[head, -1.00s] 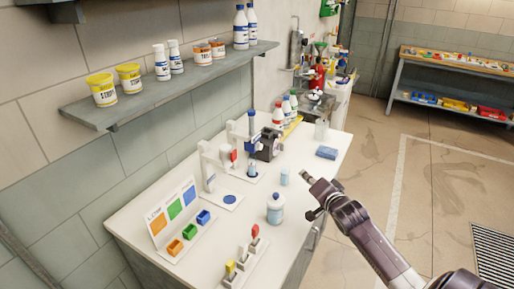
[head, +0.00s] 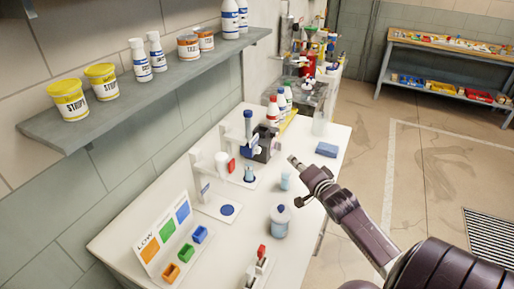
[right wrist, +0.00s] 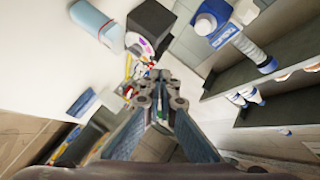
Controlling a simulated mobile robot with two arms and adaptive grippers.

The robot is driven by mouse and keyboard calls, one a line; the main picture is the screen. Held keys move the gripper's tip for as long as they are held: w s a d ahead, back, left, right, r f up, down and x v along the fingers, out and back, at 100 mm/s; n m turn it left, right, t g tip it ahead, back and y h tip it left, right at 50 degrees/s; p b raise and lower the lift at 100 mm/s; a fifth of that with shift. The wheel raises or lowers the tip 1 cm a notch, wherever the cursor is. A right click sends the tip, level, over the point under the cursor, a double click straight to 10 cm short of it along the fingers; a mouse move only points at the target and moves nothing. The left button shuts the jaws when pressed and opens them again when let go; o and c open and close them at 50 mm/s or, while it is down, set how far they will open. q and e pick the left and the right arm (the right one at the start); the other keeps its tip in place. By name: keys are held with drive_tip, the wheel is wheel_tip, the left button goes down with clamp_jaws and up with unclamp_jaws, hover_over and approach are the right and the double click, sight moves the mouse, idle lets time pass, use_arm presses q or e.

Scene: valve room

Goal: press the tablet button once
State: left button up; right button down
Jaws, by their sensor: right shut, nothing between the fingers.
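My right gripper (head: 294,161) is shut and empty. It hangs over the right side of the white bench (head: 320,180), near a small light-blue cup (head: 285,179). In the right wrist view its fingers (right wrist: 158,78) are together. White stands are to its left: one has a blue-topped column (head: 248,122) and a small blue vessel (head: 249,174) on its base, another has a red part (head: 231,165) and a blue disc (head: 227,209) on its base. A dark box-like device (head: 265,144) stands behind. I cannot tell which part is the tablet button. My left gripper is not in view.
A blue-capped jar (head: 279,221) stands in front of my gripper. A blue block (head: 327,150) lies to its right. Coloured bins (head: 186,252) and a LOW sign board (head: 161,239) are at the front left. A wall shelf (head: 150,95) holds tubs and bottles.

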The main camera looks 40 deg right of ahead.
sight(259, 150)
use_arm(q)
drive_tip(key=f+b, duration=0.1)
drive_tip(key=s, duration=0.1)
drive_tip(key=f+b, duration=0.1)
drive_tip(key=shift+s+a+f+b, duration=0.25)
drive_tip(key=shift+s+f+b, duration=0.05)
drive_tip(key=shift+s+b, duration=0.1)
use_arm(e)
drive_tip(key=w+a, duration=0.4)
drive_tip(key=w, duration=0.3)
drive_tip(key=shift+r, duration=0.15)
drive_tip(key=shift+w, duration=0.1)
drive_tip(key=shift+w+a, duration=0.1)
idle(0.8)
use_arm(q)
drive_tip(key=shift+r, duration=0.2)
use_arm(e)
drive_tip(key=shift+w+a, duration=0.2)
drive_tip(key=shift+w, duration=0.1)
